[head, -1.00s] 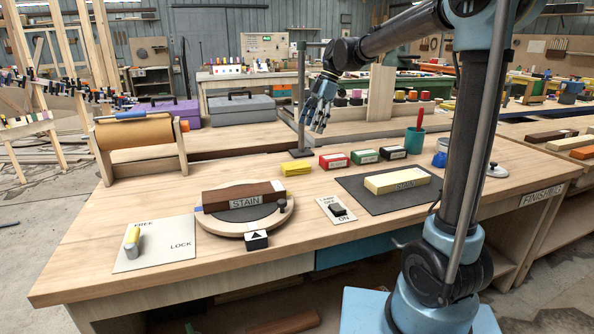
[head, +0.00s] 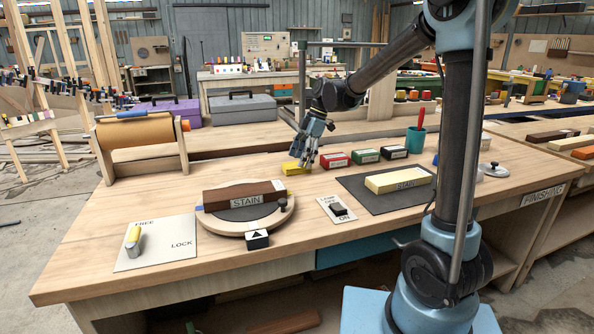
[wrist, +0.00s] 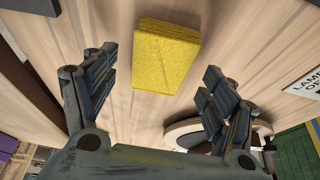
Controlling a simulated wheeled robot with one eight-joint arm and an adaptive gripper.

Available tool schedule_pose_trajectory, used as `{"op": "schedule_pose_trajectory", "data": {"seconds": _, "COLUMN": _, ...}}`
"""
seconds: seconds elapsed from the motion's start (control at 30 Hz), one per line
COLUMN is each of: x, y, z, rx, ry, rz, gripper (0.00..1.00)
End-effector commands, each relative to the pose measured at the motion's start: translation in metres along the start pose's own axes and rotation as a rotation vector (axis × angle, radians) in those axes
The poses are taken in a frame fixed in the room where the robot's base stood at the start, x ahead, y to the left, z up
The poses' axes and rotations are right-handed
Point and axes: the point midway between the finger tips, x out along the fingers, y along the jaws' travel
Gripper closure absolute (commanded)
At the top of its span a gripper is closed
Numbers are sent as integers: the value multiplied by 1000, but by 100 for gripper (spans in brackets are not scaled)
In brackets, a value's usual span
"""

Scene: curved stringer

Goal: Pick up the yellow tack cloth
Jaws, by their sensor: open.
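The yellow tack cloth (head: 292,168) is a flat folded stack lying on the wooden bench top (head: 250,165), left of the red tin. In the wrist view the cloth (wrist: 167,56) lies flat ahead of my fingers, roughly between their lines but beyond the tips. My gripper (head: 304,161) points down at the cloth's right end and partly covers it in the head view. In the wrist view my gripper (wrist: 155,65) is open with its fingers wide apart and nothing between them. I cannot tell how far above the bench the fingertips are.
Red (head: 334,160), green (head: 365,156) and black (head: 394,152) tins stand right of the cloth. A paper roll stand (head: 140,150) stands left. Bare bench lies between.

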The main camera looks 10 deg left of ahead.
Motion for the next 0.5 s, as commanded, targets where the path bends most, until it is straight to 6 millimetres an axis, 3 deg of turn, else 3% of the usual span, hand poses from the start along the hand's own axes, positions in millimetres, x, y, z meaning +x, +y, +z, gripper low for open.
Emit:
{"op": "schedule_pose_trajectory", "data": {"seconds": 0.2, "x": 18, "y": 0, "z": 0, "rx": -1, "ry": 0, "rz": 0, "gripper": 22}}
{"op": "schedule_pose_trajectory", "data": {"seconds": 0.5, "x": 19, "y": 0, "z": 0, "rx": -1, "ry": 0, "rz": 0, "gripper": 22}}
